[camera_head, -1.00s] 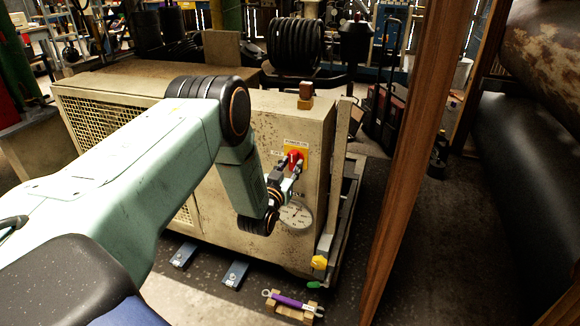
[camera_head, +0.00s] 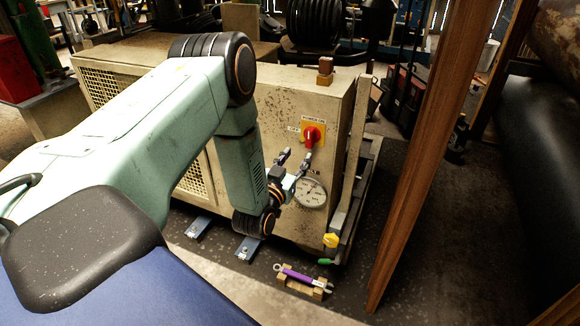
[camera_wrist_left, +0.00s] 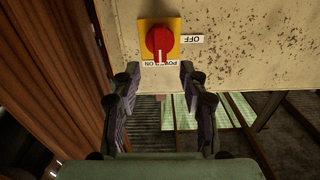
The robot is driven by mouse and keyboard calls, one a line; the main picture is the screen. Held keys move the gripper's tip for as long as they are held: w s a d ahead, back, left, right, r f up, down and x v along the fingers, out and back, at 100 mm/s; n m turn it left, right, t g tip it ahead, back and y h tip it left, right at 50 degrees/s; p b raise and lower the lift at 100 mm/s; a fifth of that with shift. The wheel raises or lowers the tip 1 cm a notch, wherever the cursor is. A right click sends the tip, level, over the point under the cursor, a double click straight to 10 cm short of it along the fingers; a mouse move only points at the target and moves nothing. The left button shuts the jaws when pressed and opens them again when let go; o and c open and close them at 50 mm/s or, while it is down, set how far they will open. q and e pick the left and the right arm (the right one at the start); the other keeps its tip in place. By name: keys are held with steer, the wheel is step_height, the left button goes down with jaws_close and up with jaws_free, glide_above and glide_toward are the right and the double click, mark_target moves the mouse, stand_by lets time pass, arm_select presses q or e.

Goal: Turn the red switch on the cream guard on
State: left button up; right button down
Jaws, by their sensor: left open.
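The red switch (camera_head: 313,134) sits on a yellow plate on the cream guard (camera_head: 285,98). Labels read POWER ON above it and OFF to its left. The left wrist view shows the switch (camera_wrist_left: 160,40) upside down; the white mark on its knob points to the POWER ON label, with OFF off to the side. My left gripper (camera_head: 296,162) is open and empty, below and left of the switch and apart from it. In the left wrist view its two fingers (camera_wrist_left: 160,76) stand apart just below the switch plate. My right gripper is not in view.
A round gauge (camera_head: 311,192) is on the guard just below the switch. A wooden post (camera_head: 430,150) stands to the right. A purple-handled wrench (camera_head: 301,277) lies on a wooden rest on the floor. A small wooden block (camera_head: 325,70) stands on top of the guard.

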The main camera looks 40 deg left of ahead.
arm_select(q)
steer(key=v, duration=0.3)
steer(key=shift+s, duration=0.35)
steer(key=shift+d, duration=0.1)
steer(key=s+d+f+g+h, duration=0.25)
steer(key=s+f+g, duration=0.2)
steer(key=f, duration=0.25)
steer(key=s+d+f+g+h, duration=0.1)
steer(key=s+d+f+g, duration=0.3)
steer(key=s+f, duration=0.25)
steer(key=s+d+f+m+g, duration=0.1)
steer(key=s+d+g, duration=0.3)
steer(key=s, duration=0.8)
steer(key=s+d+f+m+g, duration=0.1)
steer(key=s+d+g, duration=0.3)
steer(key=s, duration=0.8)
steer(key=shift+s+d+f+g+h, duration=0.2)
steer(key=shift+d+f+g+h, duration=0.2)
steer(key=shift+g+h, duration=0.05)
